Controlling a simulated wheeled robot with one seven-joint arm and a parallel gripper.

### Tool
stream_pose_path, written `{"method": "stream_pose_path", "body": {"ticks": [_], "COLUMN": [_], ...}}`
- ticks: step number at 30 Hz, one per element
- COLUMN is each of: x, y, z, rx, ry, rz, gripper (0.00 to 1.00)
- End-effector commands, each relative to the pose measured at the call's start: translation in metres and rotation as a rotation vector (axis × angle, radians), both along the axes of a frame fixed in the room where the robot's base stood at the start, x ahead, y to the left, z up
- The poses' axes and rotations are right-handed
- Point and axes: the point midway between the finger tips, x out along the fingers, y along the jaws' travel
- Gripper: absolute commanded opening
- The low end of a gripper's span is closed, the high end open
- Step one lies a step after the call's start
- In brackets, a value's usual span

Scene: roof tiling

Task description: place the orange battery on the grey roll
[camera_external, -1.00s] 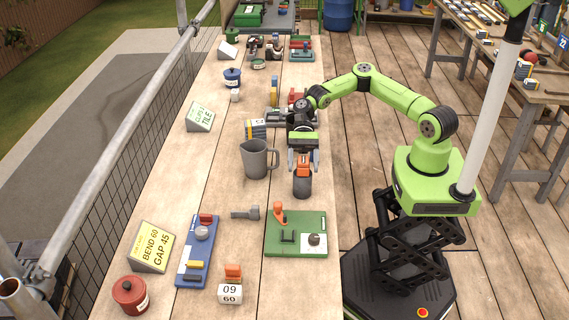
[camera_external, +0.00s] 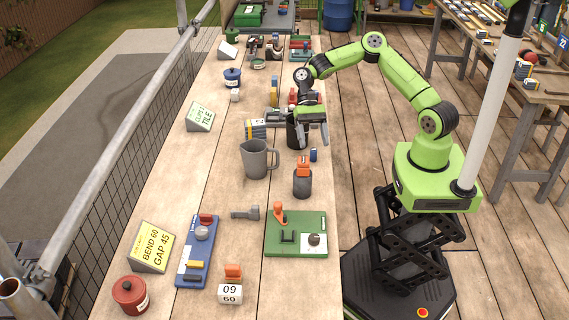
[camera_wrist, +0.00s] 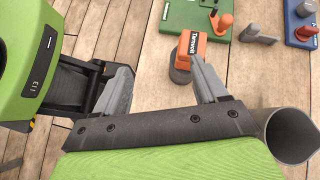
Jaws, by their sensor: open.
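The orange battery (camera_external: 303,165) stands on top of the grey roll (camera_external: 302,186) near the right side of the bench, behind the green board. The battery appears to rest on the roll without support from me.
A grey jug (camera_external: 256,160) stands to the left of the roll. A green board (camera_external: 310,248) with an orange fitting lies in front. A small blue item (camera_external: 313,154) stands behind the battery. Blue board (camera_external: 190,268), yellow sign (camera_external: 153,245) and red pot (camera_external: 130,293) are farther left.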

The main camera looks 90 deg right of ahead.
Motion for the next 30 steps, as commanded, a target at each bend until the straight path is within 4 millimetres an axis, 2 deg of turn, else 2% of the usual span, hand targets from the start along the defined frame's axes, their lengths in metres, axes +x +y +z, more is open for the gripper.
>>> {"method": "stream_pose_path", "body": {"ticks": [1, 3, 7, 12, 15, 19, 21, 24, 30], "x": [-0.012, -0.028, -0.06, -0.107, -0.139, -0.185, -0.206, -0.227, -0.236], "y": [0.009, 0.014, 0.014, 0.004, -0.002, -0.008, -0.01, -0.012, -0.012], "z": [0.003, 0.007, 0.028, 0.075, 0.104, 0.133, 0.14, 0.143, 0.143], "rx": [-0.105, -0.224, -0.45, -0.696, -0.799, -0.881, -0.898, -0.901, -0.896], "ry": [-0.046, -0.109, -0.244, -0.446, -0.585, -0.795, -0.906, -1.028, -1.095], "rz": [0.096, 0.214, 0.44, 0.683, 0.791, 0.897, 0.937, 0.976, 0.997], "gripper": [0.72, 0.72, 0.72, 0.72, 0.72, 0.72, 0.72, 0.72, 0.72]}}
